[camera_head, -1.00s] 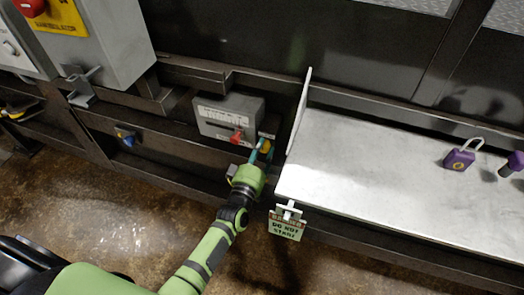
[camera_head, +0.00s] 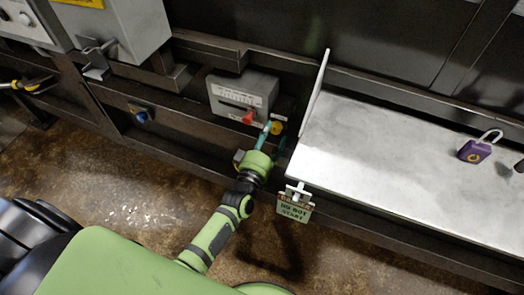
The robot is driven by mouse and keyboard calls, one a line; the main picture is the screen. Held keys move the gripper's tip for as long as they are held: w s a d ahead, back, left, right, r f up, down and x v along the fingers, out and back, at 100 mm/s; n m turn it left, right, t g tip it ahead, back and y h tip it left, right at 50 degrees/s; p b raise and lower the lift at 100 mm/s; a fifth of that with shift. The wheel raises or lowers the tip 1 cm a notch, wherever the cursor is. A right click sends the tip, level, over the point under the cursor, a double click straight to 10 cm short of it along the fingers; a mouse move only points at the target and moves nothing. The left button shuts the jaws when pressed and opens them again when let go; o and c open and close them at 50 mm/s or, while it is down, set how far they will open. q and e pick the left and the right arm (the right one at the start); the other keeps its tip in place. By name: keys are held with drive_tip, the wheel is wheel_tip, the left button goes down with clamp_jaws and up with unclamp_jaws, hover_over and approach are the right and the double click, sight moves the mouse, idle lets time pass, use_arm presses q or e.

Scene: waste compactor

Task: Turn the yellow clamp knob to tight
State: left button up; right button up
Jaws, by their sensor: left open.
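The small yellow clamp knob (camera_head: 277,128) sits on the dark frame, just right of the grey gauge box and left of the white shelf's upright edge. My left gripper (camera_head: 269,130) points up at it from below, with its teal fingers open. I cannot tell whether the fingers touch the knob. A small label or plate (camera_head: 279,118) is just above the knob; its marks are too small to read. My right gripper is not in view.
The grey gauge box (camera_head: 232,94) has a red knob (camera_head: 248,117) close to my left gripper. The white shelf (camera_head: 400,150) holds a purple padlock (camera_head: 475,150). A blue knob (camera_head: 141,116) is further left.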

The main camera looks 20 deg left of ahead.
use_arm(q)
drive_tip(key=s, duration=0.9)
drive_tip(key=shift+s+a, duration=0.2)
drive_tip(key=shift+s, duration=0.2)
drive_tip(key=shift+f, duration=0.2)
drive_tip(key=s+f+m+g+h, duration=0.1)
drive_tip(key=s+f+m+g, duration=0.4)
drive_tip(key=f, duration=0.8)
drive_tip(key=s+f+m+g, duration=0.1)
drive_tip(key=s+f+g, duration=0.45)
drive_tip(key=f, duration=0.75)
drive_tip(key=s+a+f+m+g, duration=0.1)
drive_tip(key=s+f, duration=0.3)
drive_tip(key=s, duration=0.4)
drive_tip(key=s+a+f+m+g+y, duration=0.1)
drive_tip(key=s+a+f+m+g, duration=0.1)
drive_tip(key=s+f, duration=0.3)
drive_tip(key=s+a+f+m+g, duration=0.2)
drive_tip(key=s+f+g, duration=0.2)
drive_tip(key=s, duration=0.8)
drive_tip(key=shift+s+a+f+y, duration=0.25)
drive_tip(key=shift+s+f+y, duration=0.05)
drive_tip(key=shift+s+f, duration=0.15)
drive_tip(key=c, duration=0.4)
